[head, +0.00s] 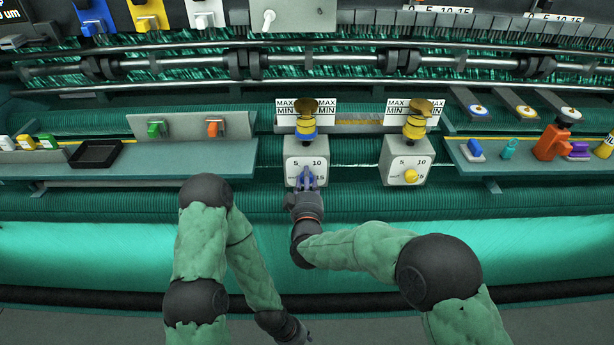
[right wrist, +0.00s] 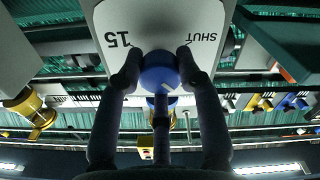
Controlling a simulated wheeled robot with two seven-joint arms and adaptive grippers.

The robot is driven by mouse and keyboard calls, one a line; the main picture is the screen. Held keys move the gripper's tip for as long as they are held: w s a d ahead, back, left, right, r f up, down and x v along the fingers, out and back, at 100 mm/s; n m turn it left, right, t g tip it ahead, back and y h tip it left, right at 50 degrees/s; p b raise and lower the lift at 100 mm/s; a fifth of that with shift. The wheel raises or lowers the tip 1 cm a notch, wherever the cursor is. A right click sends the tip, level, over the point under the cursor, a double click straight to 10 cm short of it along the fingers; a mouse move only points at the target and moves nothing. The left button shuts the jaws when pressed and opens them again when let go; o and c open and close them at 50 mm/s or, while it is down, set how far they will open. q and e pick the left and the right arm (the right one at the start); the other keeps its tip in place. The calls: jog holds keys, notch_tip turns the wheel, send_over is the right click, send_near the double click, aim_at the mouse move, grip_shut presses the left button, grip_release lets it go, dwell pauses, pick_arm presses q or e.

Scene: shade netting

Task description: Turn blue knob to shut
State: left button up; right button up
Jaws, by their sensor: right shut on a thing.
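The blue knob (head: 306,176) sits on the front of a pale dial box (head: 292,165) marked 5, 10 and 15, left of centre. My right gripper (head: 307,181) reaches it from below and covers its lower part. In the right wrist view the two fingers (right wrist: 158,70) are shut on the sides of the blue knob (right wrist: 157,62). That view shows the plate (right wrist: 160,22) upside down, with 15 and SHUT beside the knob. A short pale mark shows on the knob; the setting is unclear. My left gripper (head: 292,330) hangs low, away from the dials, its fingers hard to make out.
A similar box with a yellow knob (head: 411,176) stands to the right. Brass-topped blue and yellow fittings rise above the boxes, before MAX/MIN plates. Shelves on both sides hold a black tray (head: 96,154), an orange item (head: 552,142) and small coloured things. Green netting runs below.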

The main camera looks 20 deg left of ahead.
jog(key=n, duration=0.2)
jog(key=r+n+p, duration=0.1)
jog(key=shift+w+a+r+n+p, duration=0.1)
jog(key=shift+w+r+n+p, duration=0.1)
jog(key=shift+n+p, duration=0.15)
jog(key=n+p, duration=0.1)
jog(key=n, duration=0.2)
jog(key=shift+s+a+n, duration=0.1)
jog(key=shift+n, duration=0.25)
jog(key=n+p, duration=0.2)
jog(key=n, duration=0.2)
jog(key=shift+f, duration=0.2)
jog(key=shift+s+f+n+p, duration=0.15)
jog(key=shift+n+p, duration=0.3)
jog(key=shift+n, duration=1.25)
jog(key=shift+f, duration=0.1)
jog(key=shift+f, duration=0.1)
jog(key=o, duration=1.1)
jog(key=shift+a, duration=0.1)
jog(key=shift+o, duration=0.2)
jog(key=shift+a+f, duration=0.1)
jog(key=shift+f, duration=0.05)
